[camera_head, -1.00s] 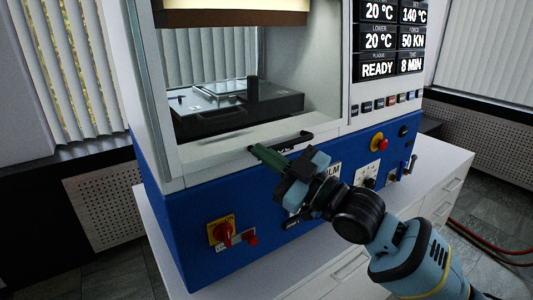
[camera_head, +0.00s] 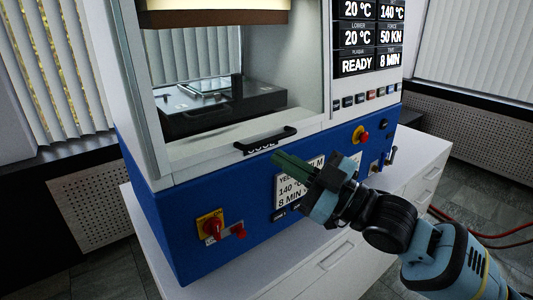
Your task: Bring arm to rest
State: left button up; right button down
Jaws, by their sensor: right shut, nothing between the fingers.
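My right gripper (camera_head: 283,160) is in front of the blue lower front of the press (camera_head: 185,215), just below and to the right of the black door handle (camera_head: 265,140). Its green fingers are together with nothing between them, and they point up and left. It looks apart from the handle. My right arm comes in from the lower right. My left gripper is not in view.
The press chamber is open, with a dark plate tool (camera_head: 220,105) inside. A red-and-yellow switch (camera_head: 212,227) and a red emergency button (camera_head: 360,134) stick out from the front. The white cabinet (camera_head: 425,175) stands below. Red hoses (camera_head: 500,240) lie on the floor at right.

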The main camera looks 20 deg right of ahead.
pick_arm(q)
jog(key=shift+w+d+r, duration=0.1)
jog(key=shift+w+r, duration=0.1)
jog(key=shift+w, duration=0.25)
pick_arm(e)
jog(key=shift+s+d, duration=0.3)
jog(key=s+d+f+m+g+h+p, duration=0.1)
jog(key=s+f+m+h, duration=0.25)
jog(key=f, duration=0.95)
jog(key=s+f+m+h+p, duration=0.25)
jog(key=f+m+h, duration=0.2)
jog(key=f, duration=0.95)
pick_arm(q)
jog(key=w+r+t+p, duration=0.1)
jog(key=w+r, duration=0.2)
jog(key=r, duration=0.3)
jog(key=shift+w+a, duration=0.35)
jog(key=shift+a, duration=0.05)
pick_arm(e)
jog(key=s+f+m+g+h, duration=0.2)
jog(key=s+f+g, duration=0.1)
jog(key=s+f, duration=0.6)
jog(key=s+d+f+m+g+h, duration=0.1)
jog(key=s+f+g+h, duration=0.1)
jog(key=s+f, duration=0.8)
jog(key=s+g, duration=0.1)
jog(key=s, duration=0.6)
jog(key=shift+s+m, duration=0.15)
jog(key=shift+m, duration=0.25)
